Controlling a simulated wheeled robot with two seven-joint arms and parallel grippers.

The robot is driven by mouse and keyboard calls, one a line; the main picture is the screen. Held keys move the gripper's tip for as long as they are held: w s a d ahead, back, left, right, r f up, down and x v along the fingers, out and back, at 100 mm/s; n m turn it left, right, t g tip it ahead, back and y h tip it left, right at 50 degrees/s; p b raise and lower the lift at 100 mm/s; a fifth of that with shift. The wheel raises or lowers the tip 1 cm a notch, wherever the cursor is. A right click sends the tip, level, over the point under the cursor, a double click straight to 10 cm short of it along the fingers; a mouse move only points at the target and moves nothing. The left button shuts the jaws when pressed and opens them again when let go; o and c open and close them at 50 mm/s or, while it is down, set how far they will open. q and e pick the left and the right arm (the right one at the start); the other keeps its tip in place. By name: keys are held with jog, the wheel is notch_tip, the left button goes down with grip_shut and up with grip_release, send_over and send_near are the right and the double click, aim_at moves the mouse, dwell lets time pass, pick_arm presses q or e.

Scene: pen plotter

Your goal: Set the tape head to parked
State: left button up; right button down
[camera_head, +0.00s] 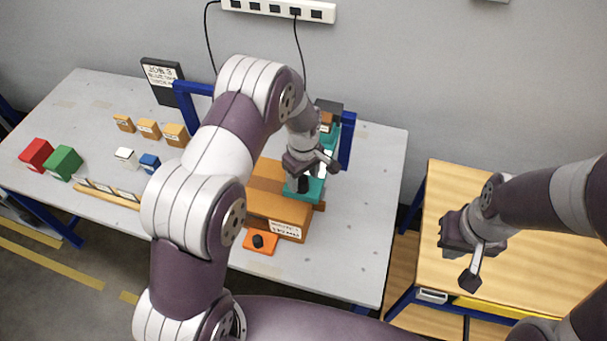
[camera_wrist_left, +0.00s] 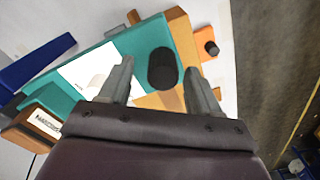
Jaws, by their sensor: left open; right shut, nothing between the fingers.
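A teal bar (camera_head: 309,190) runs across the orange-brown machine on the grey table, with a white patch on top. In the left wrist view the teal bar (camera_wrist_left: 140,40) carries an upright black cylindrical knob (camera_wrist_left: 162,68) near its end. I take this teal part for the tape head, but no readable label confirms it. My left gripper (camera_wrist_left: 161,75) is open above the teal bar, one finger on each side of the black knob; contact is not visible. In the head view my left gripper (camera_head: 313,168) partly hides the bar. My right gripper (camera_head: 471,270) is shut and empty, over the wooden table.
An orange pad with a black knob (camera_head: 258,241) sits at the machine's front. A blue frame (camera_head: 346,140) stands behind. Red (camera_head: 36,153) and green (camera_head: 64,162) blocks and several small boxes lie at left. The grey table's right part is clear.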

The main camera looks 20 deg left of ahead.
pick_arm(q)
jog(key=shift+s+a+f, duration=0.1)
jog(key=shift+a+f, duration=0.1)
jog(key=shift+f, duration=0.35)
jog(key=shift+a+f, duration=0.2)
jog(key=shift+f, duration=0.3)
jog(key=shift+d, duration=0.2)
jog(key=shift+c, duration=0.5)
jog(key=c, duration=1)
grip_shut()
jog(key=shift+a, duration=0.15)
